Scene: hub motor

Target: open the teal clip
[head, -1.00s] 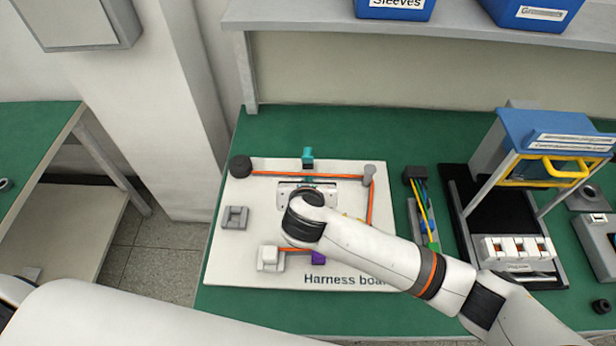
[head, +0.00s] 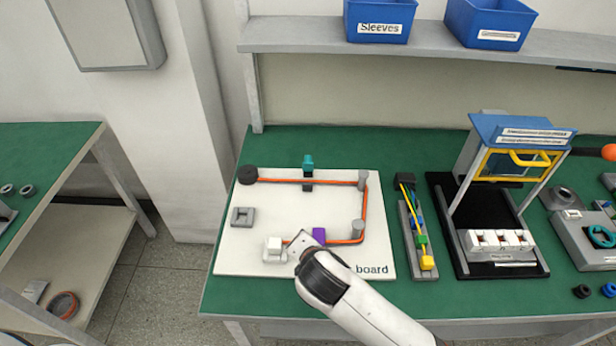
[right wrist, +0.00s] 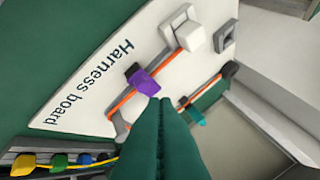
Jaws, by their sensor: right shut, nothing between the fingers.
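The teal clip (head: 308,161) stands at the back of the white harness board (head: 230,262), on the orange cable's back run. It also shows in the right wrist view (right wrist: 196,118), just right of my fingers. I cannot tell whether it is open or closed. My right gripper (head: 299,242) is over the front of the board, apart from the teal clip. In the right wrist view its dark green fingers (right wrist: 164,102) are together and empty, with the tips in front of the purple clip (right wrist: 145,82). My left gripper is out of view.
The orange cable (head: 300,181) runs around grey posts, with a white connector (head: 274,250) at its front end. A grey holder (head: 242,216) sits on the left. Right of the board are a wire tray (head: 417,235) and a blue-topped fixture (head: 520,130). The board's middle is clear.

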